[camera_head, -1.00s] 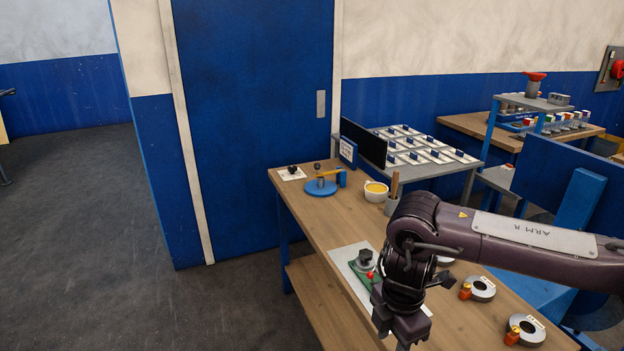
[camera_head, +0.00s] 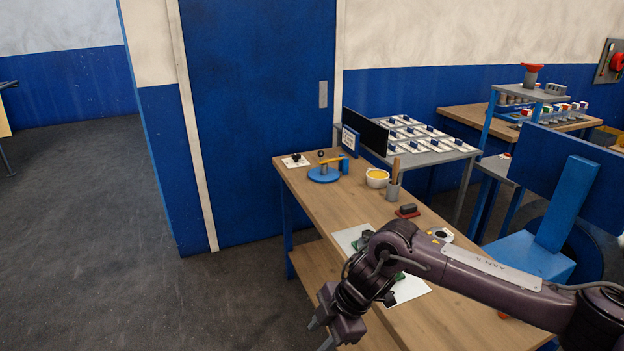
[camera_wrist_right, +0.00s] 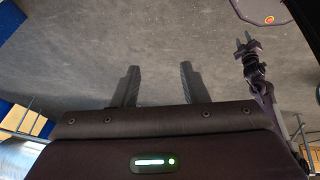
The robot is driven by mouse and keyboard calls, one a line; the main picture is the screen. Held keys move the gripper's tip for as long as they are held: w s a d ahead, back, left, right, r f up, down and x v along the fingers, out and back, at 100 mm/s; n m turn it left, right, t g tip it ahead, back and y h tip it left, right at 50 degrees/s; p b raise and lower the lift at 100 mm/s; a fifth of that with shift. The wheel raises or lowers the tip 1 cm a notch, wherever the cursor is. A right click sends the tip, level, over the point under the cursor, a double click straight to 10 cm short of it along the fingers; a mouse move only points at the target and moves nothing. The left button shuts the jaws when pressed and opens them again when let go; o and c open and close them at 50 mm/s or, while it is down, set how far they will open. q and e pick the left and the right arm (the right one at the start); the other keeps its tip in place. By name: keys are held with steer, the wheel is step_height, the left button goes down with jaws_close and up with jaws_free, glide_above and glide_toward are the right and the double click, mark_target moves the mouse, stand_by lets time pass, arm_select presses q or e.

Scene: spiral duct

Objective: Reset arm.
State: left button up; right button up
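My right arm comes in from the right in the head view. Its right gripper (camera_head: 321,333) hangs past the front edge of the wooden workbench (camera_head: 440,318), at the bottom of the picture. In the right wrist view the two fingers of the right gripper (camera_wrist_right: 156,86) stand apart with nothing between them, only grey floor behind. My left gripper (camera_wrist_right: 245,42) shows small in the right wrist view, its two fingers apart and empty. The left arm is outside the head view.
The workbench holds a blue round stand (camera_head: 324,175), a yellow-filled cup (camera_head: 376,178), a grey tool holder (camera_head: 393,192) and a dark block on a red base (camera_head: 407,211). A white sheet (camera_head: 408,290) lies partly under my arm. A blue chair (camera_head: 530,258) stands right.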

steer(key=w+a+f+m+t+y, duration=0.1)
steer(key=w+a+f+m+y, duration=0.15)
steer(key=f, duration=0.25)
steer(key=w+a+f+m+t+y, duration=0.2)
steer(key=a+f+m, duration=0.15)
steer(key=f, duration=0.25)
steer(key=s+d+f+m+t+h, duration=0.1)
steer(key=s+d+f+m, duration=0.15)
steer(key=f, duration=0.45)
steer(key=s+d+f+m+t+h, duration=0.1)
steer(key=d+f+m, duration=0.1)
steer(key=d+f, duration=0.3)
steer(key=s+d+f+m+t+h, duration=0.1)
steer(key=s+d+f+m, duration=0.15)
steer(key=f, duration=0.55)
steer(key=s+d+f+m+g+h, duration=0.1)
steer(key=s+d+f+m+h, duration=0.1)
steer(key=s+d+f, duration=0.45)
steer(key=s+d+f+m+g+h, duration=0.1)
steer(key=s+d+f+m+h, duration=0.15)
steer(key=s+f, duration=0.75)
steer(key=s+d+f+m+g+h, duration=0.1)
steer(key=s+d, duration=0.3)
steer(key=s, duration=0.7)
steer(key=s+d+f+m+g+h, duration=0.1)
steer(key=s+d, duration=0.3)
steer(key=s, duration=0.8)
steer(key=shift+f+g, duration=0.6)
steer(key=shift+f, duration=0.25)
